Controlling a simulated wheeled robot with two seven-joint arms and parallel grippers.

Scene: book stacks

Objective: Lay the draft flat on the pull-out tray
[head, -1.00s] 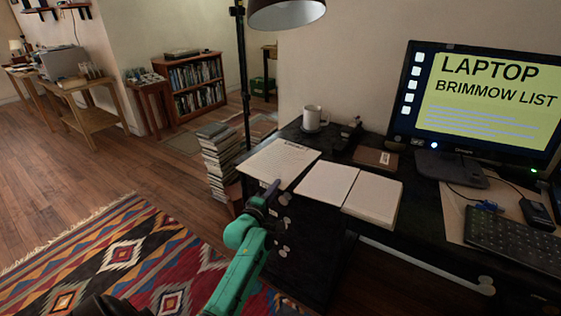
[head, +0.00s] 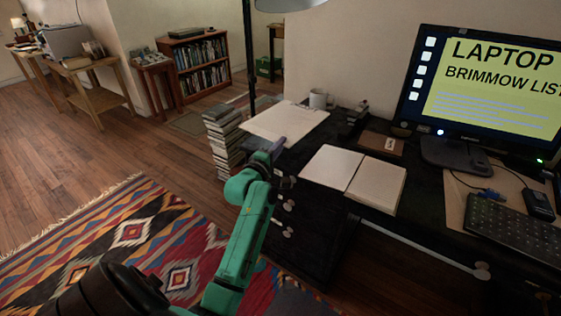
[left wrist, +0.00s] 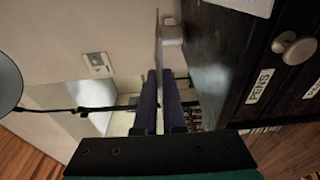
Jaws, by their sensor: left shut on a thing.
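The draft, a white sheet (head: 286,121), is held out level or nearly so above the left end of the dark desk, in front of the mug. My left gripper (head: 277,149) is shut on its near edge. In the left wrist view the sheet (left wrist: 158,45) shows edge-on as a thin strip between the purple fingers (left wrist: 158,98). I cannot make out the pull-out tray for certain; a pale bar (head: 425,252) runs low under the desk top. My right gripper is not in view.
An open blank book (head: 332,167) lies on the desk right of the draft. Drawers with round knobs (left wrist: 294,48) are below. A book stack (head: 224,140) stands left.

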